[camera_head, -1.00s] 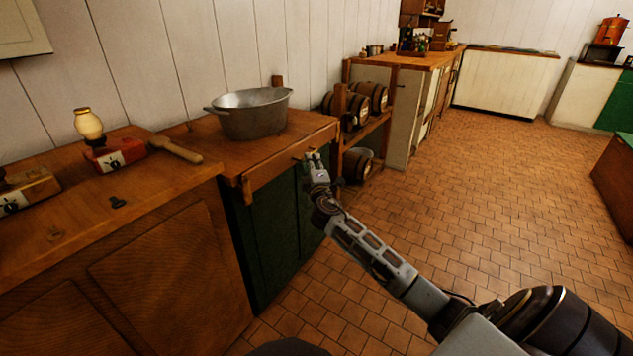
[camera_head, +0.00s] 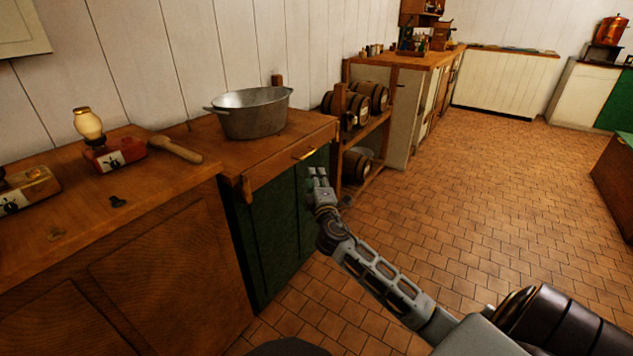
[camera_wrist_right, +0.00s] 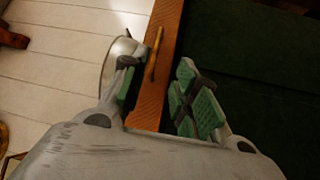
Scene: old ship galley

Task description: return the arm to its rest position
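My right gripper (camera_head: 318,174) is at the end of the arm that comes in from the lower right. It is in the air in front of the green cupboard, a little below the brass drawer handle (camera_head: 308,154) and apart from it. In the right wrist view its green-padded fingers (camera_wrist_right: 158,90) stand apart, with nothing held between them. The handle shows beyond them in that view (camera_wrist_right: 154,54). The drawer front (camera_head: 285,165) looks closed. My left gripper is not in view.
A metal pot (camera_head: 253,115) stands on the wooden counter (camera_head: 205,140). A lamp (camera_head: 89,126) and a wooden-handled tool (camera_head: 175,150) are at the left. Barrels (camera_head: 370,95) sit on a rack behind the gripper. The tiled floor (camera_head: 480,210) on the right is clear.

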